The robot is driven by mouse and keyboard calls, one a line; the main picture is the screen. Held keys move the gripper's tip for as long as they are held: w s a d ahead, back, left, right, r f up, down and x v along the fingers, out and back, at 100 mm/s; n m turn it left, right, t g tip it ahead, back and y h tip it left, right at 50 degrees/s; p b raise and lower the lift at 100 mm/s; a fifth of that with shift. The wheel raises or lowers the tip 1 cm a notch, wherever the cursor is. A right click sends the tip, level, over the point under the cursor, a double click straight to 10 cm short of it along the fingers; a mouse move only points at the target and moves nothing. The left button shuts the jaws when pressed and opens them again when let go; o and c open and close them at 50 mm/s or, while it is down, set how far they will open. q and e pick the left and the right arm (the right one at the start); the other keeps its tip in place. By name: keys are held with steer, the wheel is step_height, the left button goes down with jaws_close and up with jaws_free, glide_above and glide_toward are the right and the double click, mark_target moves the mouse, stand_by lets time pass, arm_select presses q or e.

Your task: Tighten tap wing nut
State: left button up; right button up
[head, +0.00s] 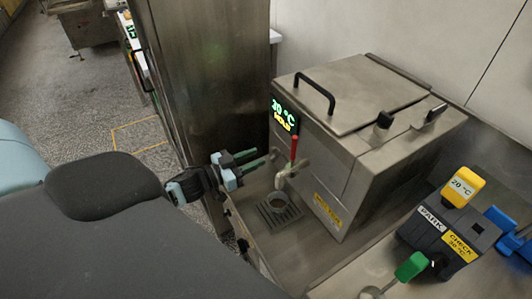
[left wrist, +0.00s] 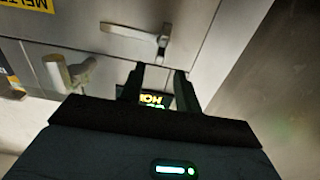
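The tap (head: 285,175) is on the front of a steel tank (head: 345,130), with a red lever (head: 293,148) standing up and its spout above a round drain cup. A tap-like fitting (left wrist: 68,74) shows at the left of the left wrist view. I cannot make out the wing nut for certain. My left gripper (head: 258,157) is just left of the tap, its fingers pointing at it. In the left wrist view its two fingers (left wrist: 158,80) are apart, with no object held between them. Whether they touch the tap is unclear. My right gripper is not in view.
A lit display (head: 284,115) reads 30 °C HOLD. A drain grate (head: 278,210) lies below the tap. A dark block (head: 430,228) marked PARK, with yellow, green and blue parts around it, is at the right. A tall steel cabinet (head: 210,70) stands behind my left gripper.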

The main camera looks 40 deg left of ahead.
mark_target(275, 154)
arm_select(q)
steer(key=shift+x, duration=2.3)
steer(key=shift+c, duration=0.3)
jaws_close()
